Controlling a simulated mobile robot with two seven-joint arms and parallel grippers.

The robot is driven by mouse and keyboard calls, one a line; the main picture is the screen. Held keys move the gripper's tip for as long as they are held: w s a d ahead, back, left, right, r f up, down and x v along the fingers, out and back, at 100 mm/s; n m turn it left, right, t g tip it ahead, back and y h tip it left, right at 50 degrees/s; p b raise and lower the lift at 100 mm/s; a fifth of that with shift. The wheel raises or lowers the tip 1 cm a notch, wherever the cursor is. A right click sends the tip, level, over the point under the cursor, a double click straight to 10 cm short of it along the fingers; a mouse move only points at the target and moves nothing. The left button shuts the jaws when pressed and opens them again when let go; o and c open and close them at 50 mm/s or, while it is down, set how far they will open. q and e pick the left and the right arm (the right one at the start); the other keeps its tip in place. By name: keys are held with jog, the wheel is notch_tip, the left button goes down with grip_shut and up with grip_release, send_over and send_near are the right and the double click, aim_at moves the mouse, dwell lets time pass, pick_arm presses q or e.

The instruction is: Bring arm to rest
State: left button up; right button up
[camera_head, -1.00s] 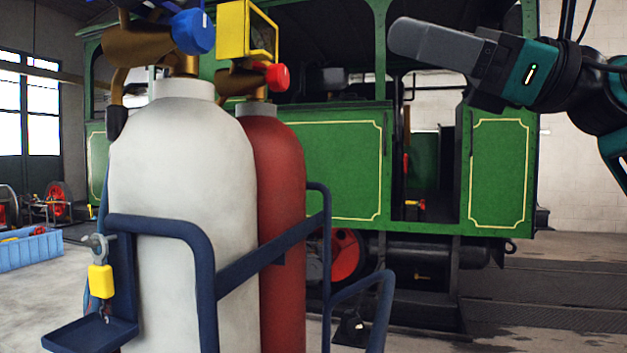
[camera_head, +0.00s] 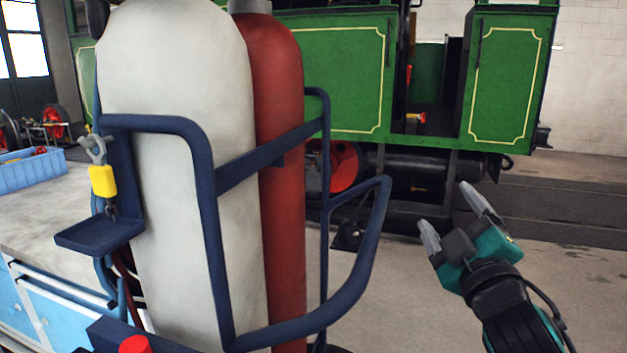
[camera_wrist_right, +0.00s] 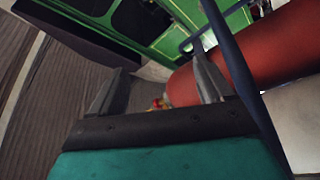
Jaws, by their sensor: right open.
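My right gripper (camera_head: 454,221) is at the right of the head view, in front of the green tram. Its two grey fingers are apart with nothing between them. In the right wrist view the open fingers (camera_wrist_right: 158,92) point toward the floor and the lower part of the red cylinder, without touching it as far as I can see. My left gripper is not in view.
A white cylinder (camera_head: 180,150) and a red cylinder (camera_head: 280,180) stand in a dark blue tubular frame (camera_head: 372,235) left of my right gripper. The green tram (camera_head: 345,65) stands behind. A blue crate (camera_head: 30,172) sits at the left. Floor to the right is free.

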jog(key=s+d+f+m+g+h, duration=0.1)
jog(key=s+f+m+g, duration=0.45)
jog(key=f, duration=0.75)
jog(key=s+d+f+m+g, duration=0.1)
jog(key=s+f+m+g, duration=0.1)
jog(key=s+f+g, duration=0.75)
jog(key=s+a+f+m+g, duration=0.2)
jog(key=s+f, duration=0.8)
jog(key=s, duration=0.4)
jog(key=w+a+f+t+y, duration=0.2)
jog(key=w+f+t, duration=0.5)
jog(key=f, duration=0.1)
jog(key=shift+w+a, duration=0.25)
